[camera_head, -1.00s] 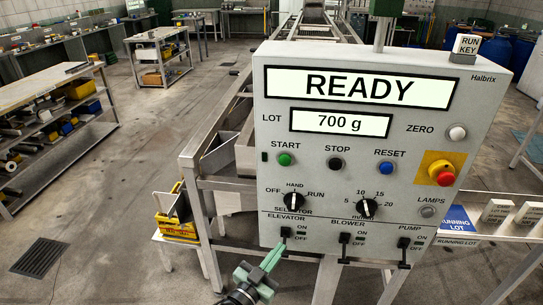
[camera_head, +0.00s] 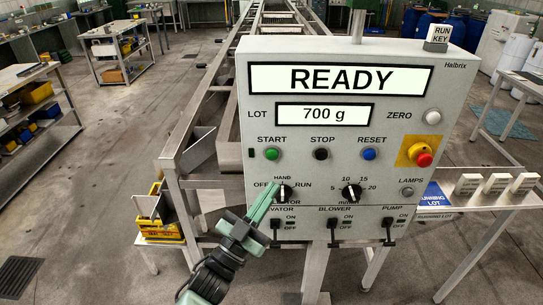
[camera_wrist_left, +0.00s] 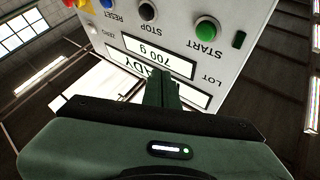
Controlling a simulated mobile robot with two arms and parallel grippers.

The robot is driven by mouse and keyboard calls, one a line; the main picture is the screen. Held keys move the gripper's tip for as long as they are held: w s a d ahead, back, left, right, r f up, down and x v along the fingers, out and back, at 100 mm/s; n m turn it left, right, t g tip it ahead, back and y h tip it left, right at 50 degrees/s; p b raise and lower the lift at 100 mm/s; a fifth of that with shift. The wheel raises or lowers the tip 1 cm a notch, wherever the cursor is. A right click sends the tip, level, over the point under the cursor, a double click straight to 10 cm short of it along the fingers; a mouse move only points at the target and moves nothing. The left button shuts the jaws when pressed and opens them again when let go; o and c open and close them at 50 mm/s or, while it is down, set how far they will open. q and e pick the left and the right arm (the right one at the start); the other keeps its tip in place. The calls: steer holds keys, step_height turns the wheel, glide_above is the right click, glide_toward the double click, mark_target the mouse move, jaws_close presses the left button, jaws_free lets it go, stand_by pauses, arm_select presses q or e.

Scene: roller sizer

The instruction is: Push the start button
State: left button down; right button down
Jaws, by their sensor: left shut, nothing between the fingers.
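The green START button (camera_head: 271,154) is on the upper left of the grey control panel (camera_head: 440,120), under the 700 g lot display. It also shows in the left wrist view (camera_wrist_left: 207,29), upside down. My left gripper (camera_head: 272,188) is shut and empty, its green fingers pointing up in front of the panel's lower left. The fingertips appear below the START button, apart from it, and overlap the left side of the selector knob (camera_head: 285,193). Whether they touch the panel cannot be told. The main display (camera_head: 340,80) reads READY. My right gripper is not in view.
The black STOP button (camera_head: 321,154) and blue RESET button (camera_head: 368,154) sit right of START. A red emergency button (camera_head: 424,159) is further right. The speed knob (camera_head: 351,193) and several toggle switches are below.

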mark_target(272, 155)
arm_select(q)
steer(key=w+b, duration=0.4)
steer(key=w, duration=0.4)
steer(key=shift+w, duration=0.4)
stand_by(0.8)
steer(key=shift+w+b, duration=0.15)
steer(key=shift+b, duration=0.15)
stand_by(0.7)
steer(key=shift+w, duration=0.3)
